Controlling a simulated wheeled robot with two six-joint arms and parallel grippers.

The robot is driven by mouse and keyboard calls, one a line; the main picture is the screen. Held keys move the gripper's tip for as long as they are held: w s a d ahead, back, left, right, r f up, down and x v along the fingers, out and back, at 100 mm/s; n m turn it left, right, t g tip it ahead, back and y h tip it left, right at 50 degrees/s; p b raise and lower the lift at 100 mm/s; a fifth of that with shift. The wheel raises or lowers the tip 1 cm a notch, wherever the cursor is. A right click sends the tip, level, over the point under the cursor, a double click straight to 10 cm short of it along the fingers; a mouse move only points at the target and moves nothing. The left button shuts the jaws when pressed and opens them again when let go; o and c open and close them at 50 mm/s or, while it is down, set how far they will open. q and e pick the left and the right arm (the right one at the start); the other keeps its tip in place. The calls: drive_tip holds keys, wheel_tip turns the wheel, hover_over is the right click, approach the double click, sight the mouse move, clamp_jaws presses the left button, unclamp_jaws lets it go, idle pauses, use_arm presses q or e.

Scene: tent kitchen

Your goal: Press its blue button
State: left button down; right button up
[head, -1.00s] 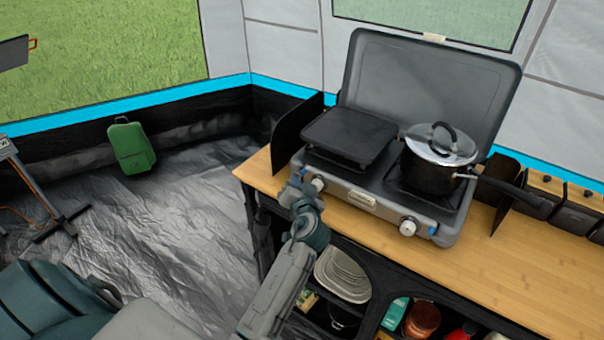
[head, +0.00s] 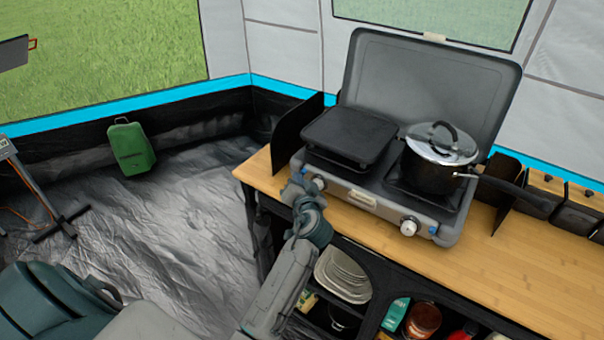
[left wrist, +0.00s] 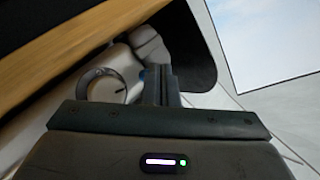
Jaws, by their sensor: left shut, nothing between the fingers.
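The grey camp stove (head: 368,204) stands with its lid up on the wooden counter. Its front has a left knob (head: 317,183), a right knob (head: 409,227) and a blue button (head: 433,230) beside the right knob. My left gripper (head: 298,182) is shut and empty at the stove's front left corner, beside the left knob. In the left wrist view the shut fingers (left wrist: 161,84) are just right of the knob (left wrist: 106,87). A small bit of blue (left wrist: 141,75) shows beside the fingertips, mostly hidden. I cannot tell whether they touch it. My right gripper is out of view.
A black griddle (head: 350,134) and a lidded pot (head: 440,158) sit on the stove. The pot's handle sticks out to the right. The wooden counter (head: 480,262) is bare in front of the stove on the right. Shelves with plates (head: 343,275) are below.

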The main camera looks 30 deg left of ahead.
use_arm(q)
drive_tip(key=shift+w, duration=0.45)
drive_tip(key=shift+s, duration=0.2)
idle(0.4)
drive_tip(key=shift+s, duration=0.65)
drive_tip(key=s, duration=0.5)
drive_tip(key=shift+a, duration=0.2)
drive_tip(key=shift+f, duration=0.1)
idle(0.5)
